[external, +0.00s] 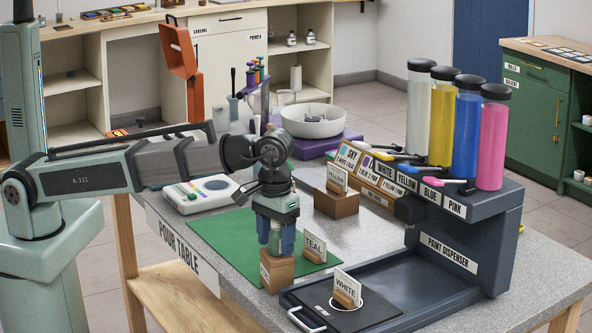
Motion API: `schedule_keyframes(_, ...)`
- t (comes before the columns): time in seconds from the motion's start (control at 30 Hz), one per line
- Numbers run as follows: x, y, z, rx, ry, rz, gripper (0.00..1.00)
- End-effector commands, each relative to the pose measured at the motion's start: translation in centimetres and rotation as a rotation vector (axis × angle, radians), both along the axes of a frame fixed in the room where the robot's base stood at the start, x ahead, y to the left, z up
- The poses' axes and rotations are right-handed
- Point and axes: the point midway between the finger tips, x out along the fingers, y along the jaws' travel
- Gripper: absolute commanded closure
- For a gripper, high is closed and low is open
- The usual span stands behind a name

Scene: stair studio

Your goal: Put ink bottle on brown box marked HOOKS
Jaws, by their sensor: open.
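My gripper (275,241) points down over the front of the green mat (215,242), its fingers open. Its fingertips are just above or at the top of a small brown box (281,273); I cannot tell whether they touch it. That box has a pale label on its left face, too small to read. A second brown box (337,204) stands farther back, under a card reading YELLOW. I can read HOOKS on neither box. I cannot make out an ink bottle for certain; the space between the fingers is partly hidden.
A TEAL card (315,248) stands close right of my gripper and a WHITE card (346,289) in front. The paint dispenser (440,262) with tall colored cylinders fills the right. A white device (207,194) and white bowl (313,121) stand behind. Small bottles (291,39) stand on a back shelf.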

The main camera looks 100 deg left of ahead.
Motion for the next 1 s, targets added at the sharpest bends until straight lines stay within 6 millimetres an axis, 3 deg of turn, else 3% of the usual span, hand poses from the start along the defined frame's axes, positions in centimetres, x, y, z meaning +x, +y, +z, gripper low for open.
schedule_keyframes(0.17, 0.1, 0.0, 1.7, 0.000, -0.002, 0.000, 0.37)
schedule_keyframes(0.7, 0.2, 0.0, 10.1, 0.000, -0.001, 0.000, 0.37)
schedule_keyframes(1.0, 0.1, 0.0, 11.9, 0.000, 0.000, 0.000, 0.37)
